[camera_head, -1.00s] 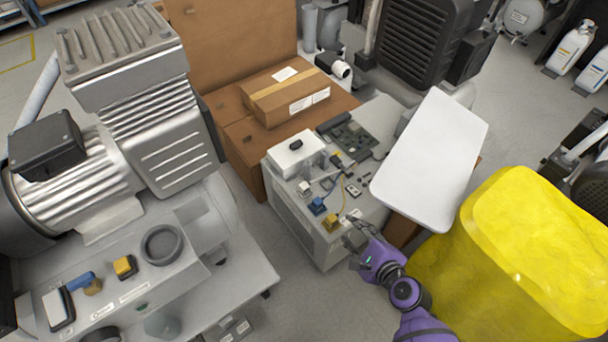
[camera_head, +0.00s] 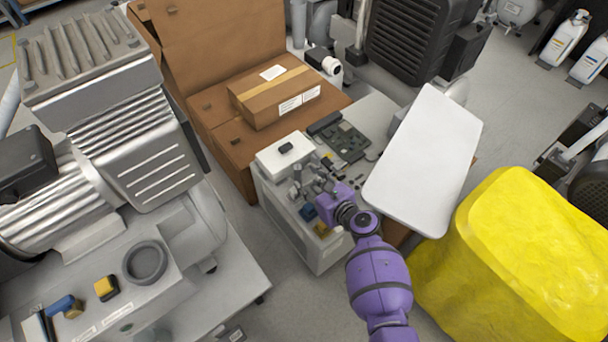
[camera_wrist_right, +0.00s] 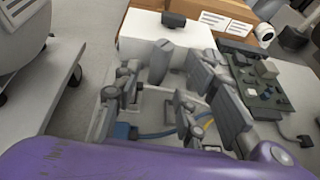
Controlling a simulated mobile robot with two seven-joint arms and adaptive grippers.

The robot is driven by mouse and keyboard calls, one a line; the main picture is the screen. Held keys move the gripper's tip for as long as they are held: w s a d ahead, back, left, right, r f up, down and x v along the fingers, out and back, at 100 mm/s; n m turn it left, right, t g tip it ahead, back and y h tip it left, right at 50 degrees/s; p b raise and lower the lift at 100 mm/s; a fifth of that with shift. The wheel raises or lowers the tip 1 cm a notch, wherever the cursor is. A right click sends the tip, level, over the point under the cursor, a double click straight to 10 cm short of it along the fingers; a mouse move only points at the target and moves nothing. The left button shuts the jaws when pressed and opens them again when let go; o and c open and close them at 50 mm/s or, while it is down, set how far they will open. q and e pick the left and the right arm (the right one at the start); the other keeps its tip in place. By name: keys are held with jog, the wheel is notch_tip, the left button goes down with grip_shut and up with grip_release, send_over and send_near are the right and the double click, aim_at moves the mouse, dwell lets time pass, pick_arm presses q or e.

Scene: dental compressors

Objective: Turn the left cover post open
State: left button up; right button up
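The white cabinet (camera_head: 330,257) has an opened top with a circuit board and small parts. A short grey post (camera_wrist_right: 162,62) stands in front of the white box on it in the right wrist view; I take it for the left cover post. My right gripper (camera_head: 312,180) reaches over the cabinet top, and its fingers partly hide the small parts in the head view. In the right wrist view the gripper (camera_wrist_right: 166,88) is open, with the post seen between its spread fingers. I cannot tell whether either finger touches it. My left gripper is not in view.
The white box (camera_head: 284,157) with a black knob and the circuit board (camera_head: 347,140) are close to the gripper. A cardboard box (camera_head: 275,97) lies behind. A large compressor (camera_head: 130,130) fills the left.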

aim_at(300, 175)
jog(key=b+x, duration=0.1)
jog(key=x, duration=0.3)
jog(key=shift+w+a+f+b, duration=0.1)
jog(key=shift+w+f+b, duration=0.1)
jog(key=shift+f+b, duration=0.1)
jog(key=shift+r, duration=0.1)
jog(key=shift+c, duration=0.4)
grip_shut()
jog(key=shift+a+r+m+t+h+p, duration=0.2)
jog(key=shift+a+m+t+h+p, duration=0.2)
jog(key=shift+m+h+p, duration=0.35)
jog(key=shift+m+h, duration=0.45)
jog(key=shift+h, duration=0.1)
jog(key=shift+s+f+m+t+h, duration=0.1)
jog(key=shift+f+m+t+h, duration=0.15)
jog(key=shift+m+h, duration=0.5)
